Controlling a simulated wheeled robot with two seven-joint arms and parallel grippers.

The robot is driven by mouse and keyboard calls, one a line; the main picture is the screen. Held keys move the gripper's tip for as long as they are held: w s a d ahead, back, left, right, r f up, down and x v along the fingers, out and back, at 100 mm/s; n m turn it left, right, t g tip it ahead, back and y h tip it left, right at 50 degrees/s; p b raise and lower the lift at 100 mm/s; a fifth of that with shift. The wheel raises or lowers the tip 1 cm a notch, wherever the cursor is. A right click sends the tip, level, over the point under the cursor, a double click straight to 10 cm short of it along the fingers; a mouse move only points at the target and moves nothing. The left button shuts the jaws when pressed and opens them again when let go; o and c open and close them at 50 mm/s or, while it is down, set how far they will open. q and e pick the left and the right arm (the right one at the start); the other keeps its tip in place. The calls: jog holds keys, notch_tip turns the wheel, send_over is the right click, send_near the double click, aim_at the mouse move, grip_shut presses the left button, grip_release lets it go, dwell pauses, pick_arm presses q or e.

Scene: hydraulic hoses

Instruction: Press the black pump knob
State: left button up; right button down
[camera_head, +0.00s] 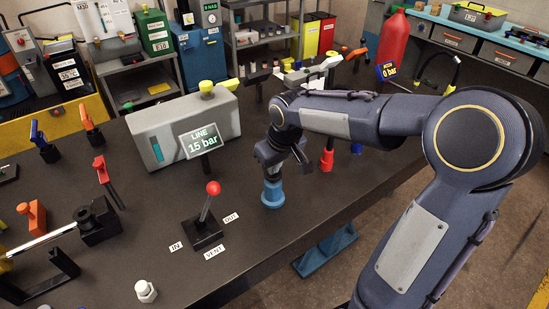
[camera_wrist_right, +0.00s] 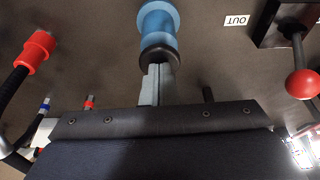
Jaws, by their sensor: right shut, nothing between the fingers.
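The pump is a blue cylinder (camera_head: 272,193) standing on the dark bench, and it also shows in the right wrist view (camera_wrist_right: 158,22). The black pump knob (camera_wrist_right: 160,53) is the dark round cap at its top end. My right gripper (camera_head: 271,172) is above the pump, pointing down. In the right wrist view its two grey fingers (camera_wrist_right: 155,72) are together and empty, with their tips at the knob. I cannot tell whether they touch it. My left gripper is not in view.
A red-knobbed lever (camera_head: 212,190) stands left of the pump among IN, OUT and VENT labels. A grey box (camera_head: 186,128) with a "LINE 15 bar" display (camera_head: 204,140) is behind. A red fitting (camera_head: 326,161) stands to the right. The bench's front edge is close.

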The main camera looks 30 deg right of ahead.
notch_tip(320, 180, up, 5)
jog(key=p, duration=0.4)
jog(key=shift+s, duration=0.1)
jog(key=v, duration=0.9)
jog(key=shift+b, duration=0.45)
dwell(1.4)
jog(key=s+a+f+m+y, duration=0.1)
jog(key=s+a+f, duration=0.1)
jog(key=s, duration=0.4)
jog(key=s+a+f+m+t+y, duration=0.1)
jog(key=s+a+f, duration=0.2)
jog(key=s, duration=0.4)
jog(key=s+a+f+t+y, duration=0.1)
jog(key=s+a+f, duration=0.1)
jog(key=s+f, duration=0.2)
jog(key=s, duration=0.2)
jog(key=shift+s+a+f+m+y, duration=0.3)
jog(key=shift+a+m, duration=0.05)
jog(key=shift+m, duration=0.05)
